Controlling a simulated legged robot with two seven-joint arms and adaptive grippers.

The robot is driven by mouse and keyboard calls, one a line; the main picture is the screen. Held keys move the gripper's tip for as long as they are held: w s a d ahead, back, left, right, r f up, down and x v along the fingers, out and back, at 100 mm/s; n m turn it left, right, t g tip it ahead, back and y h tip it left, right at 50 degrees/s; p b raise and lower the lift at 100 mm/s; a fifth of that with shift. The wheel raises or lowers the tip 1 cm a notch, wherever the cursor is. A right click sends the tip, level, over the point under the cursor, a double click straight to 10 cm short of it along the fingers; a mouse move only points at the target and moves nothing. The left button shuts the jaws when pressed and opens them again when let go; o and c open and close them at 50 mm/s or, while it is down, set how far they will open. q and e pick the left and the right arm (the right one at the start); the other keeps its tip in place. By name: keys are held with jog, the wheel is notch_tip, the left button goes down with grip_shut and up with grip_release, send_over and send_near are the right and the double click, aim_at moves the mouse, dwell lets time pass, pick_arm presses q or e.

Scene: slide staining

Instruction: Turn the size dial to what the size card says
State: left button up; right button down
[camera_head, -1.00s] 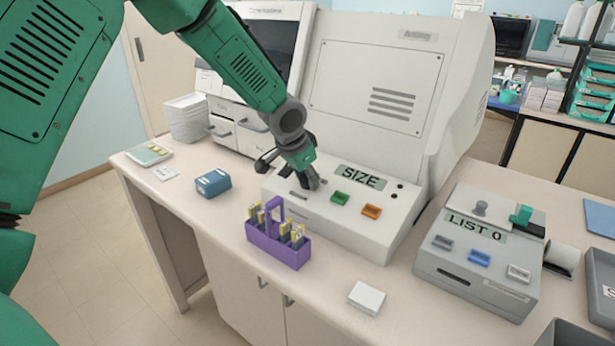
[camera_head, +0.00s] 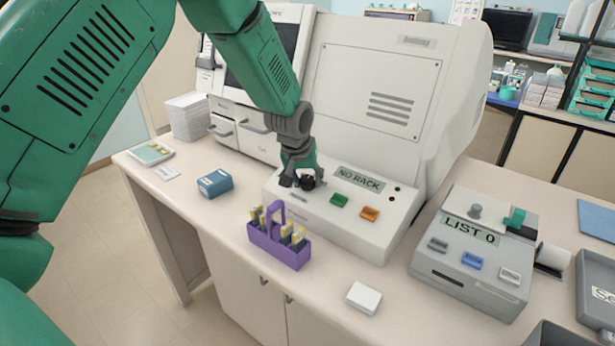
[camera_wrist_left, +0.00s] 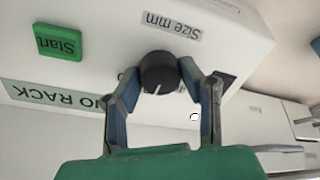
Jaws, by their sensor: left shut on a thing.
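The size dial (camera_wrist_left: 158,73) is a black knob with a white pointer line, beside a "Size mm" label (camera_wrist_left: 171,26) on the stainer's front panel. My left gripper (camera_wrist_left: 160,84) is shut on the dial, with one finger on each side of it. In the head view my left gripper (camera_head: 299,178) points down onto the panel and mostly hides the dial. The panel display (camera_head: 360,179) reads "NO RACK". The size card is not clearly identifiable; a small printed card (camera_head: 167,173) at the left is too small to read. My right gripper is not in view.
A green Start button (camera_head: 339,200) and an orange button (camera_head: 369,213) sit right of the dial. A purple rack (camera_head: 290,256) with tubes stands in front of the machine. A blue box (camera_head: 214,183) is to the left. A "LIST 0" device (camera_head: 455,275) stands at the right.

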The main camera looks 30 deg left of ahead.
pick_arm(q)
jog(key=shift+s+f+n, duration=0.3)
jog(key=shift+f+n, duration=0.05)
jog(key=shift+n, duration=0.05)
jog(key=o, duration=1.1)
jog(key=shift+o, duration=0.2)
jog(key=shift+w+r, duration=0.1)
jog(key=shift+w, duration=0.05)
jog(key=shift+r, duration=0.5)
jog(key=v, duration=1.1)
jog(key=shift+f, duration=0.1)
